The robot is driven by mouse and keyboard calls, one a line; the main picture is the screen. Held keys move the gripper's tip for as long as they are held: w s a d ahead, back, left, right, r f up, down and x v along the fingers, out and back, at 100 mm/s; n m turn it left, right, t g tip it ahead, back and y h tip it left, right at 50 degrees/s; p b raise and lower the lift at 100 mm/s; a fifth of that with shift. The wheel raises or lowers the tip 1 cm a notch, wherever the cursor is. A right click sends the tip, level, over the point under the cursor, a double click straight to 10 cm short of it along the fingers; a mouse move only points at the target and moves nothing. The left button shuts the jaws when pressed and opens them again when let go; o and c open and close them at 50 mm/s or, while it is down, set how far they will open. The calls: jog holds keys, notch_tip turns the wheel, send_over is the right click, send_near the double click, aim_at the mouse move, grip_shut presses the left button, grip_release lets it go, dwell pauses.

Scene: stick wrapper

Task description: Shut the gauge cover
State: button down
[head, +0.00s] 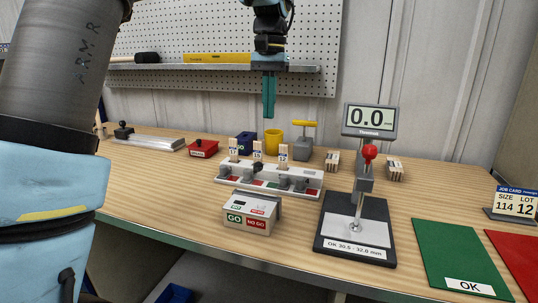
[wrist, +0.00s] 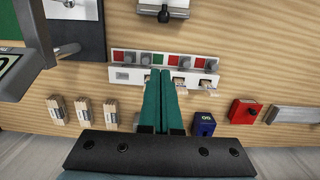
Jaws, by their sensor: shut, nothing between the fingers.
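My gripper (head: 268,112) is shut and empty, its teal fingers pointing down above the back of the workbench. In the wrist view its fingertips (wrist: 160,73) overlap the white fixture. A small white GO/NO GO gauge box (head: 247,216) stands near the bench's front edge, well below and nearer than my gripper. A grey plate (head: 260,194) shows along its back top edge; it looks like a raised cover, but I cannot tell its angle. The box also shows at the top of the wrist view (wrist: 160,4), partly cut off. My gripper is apart from it.
A white fixture (head: 228,181) with several slots and upright sticks lies behind the box. A digital thickness gauge (head: 369,119) with a red knob stands to the right. Blue (head: 245,142), yellow (head: 273,142) and red (head: 203,148) containers stand behind. A shelf (head: 150,68) runs along the pegboard.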

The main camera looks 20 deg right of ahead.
aim_at(258, 176)
jog(key=s+a+f+p, duration=0.2)
jog(key=s+a+f, duration=0.1)
jog(key=f, duration=0.6)
jog(key=shift+s+a+f, duration=0.15)
jog(key=shift+s+a, duration=0.05)
jog(key=shift+a, duration=0.1)
